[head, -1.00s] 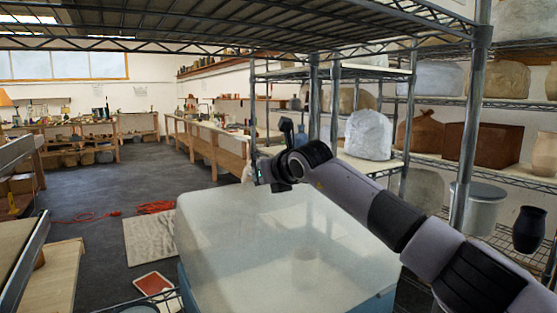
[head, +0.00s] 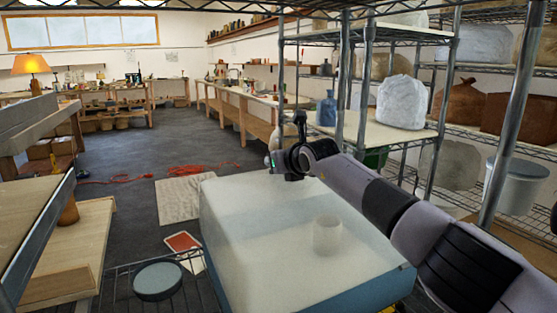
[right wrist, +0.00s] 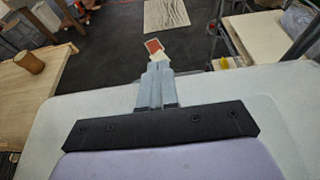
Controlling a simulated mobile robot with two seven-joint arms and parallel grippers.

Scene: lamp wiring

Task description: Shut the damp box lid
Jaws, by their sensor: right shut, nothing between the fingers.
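The damp box (head: 370,290) is a large bluish box on the wire shelf, in the lower middle of the head view. Its frosted lid (head: 260,225) lies over the top, and a pale cup shape (head: 327,235) shows at it. I cannot tell whether the lid is fully seated. My right gripper (head: 272,164) is at the far edge of the lid, with its fingers partly hidden in the head view. In the right wrist view its fingers (right wrist: 157,72) are shut and empty, reaching past the edge of the pale lid surface (right wrist: 75,112). Any contact is unclear. My left gripper is out of view.
A round grey-blue tub (head: 158,282) is left of the box, near a red-and-white panel (head: 184,248). A wooden bench (head: 75,250) is at left. Shelf posts (head: 505,130) and a wrapped white lump (head: 402,102) stand at right.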

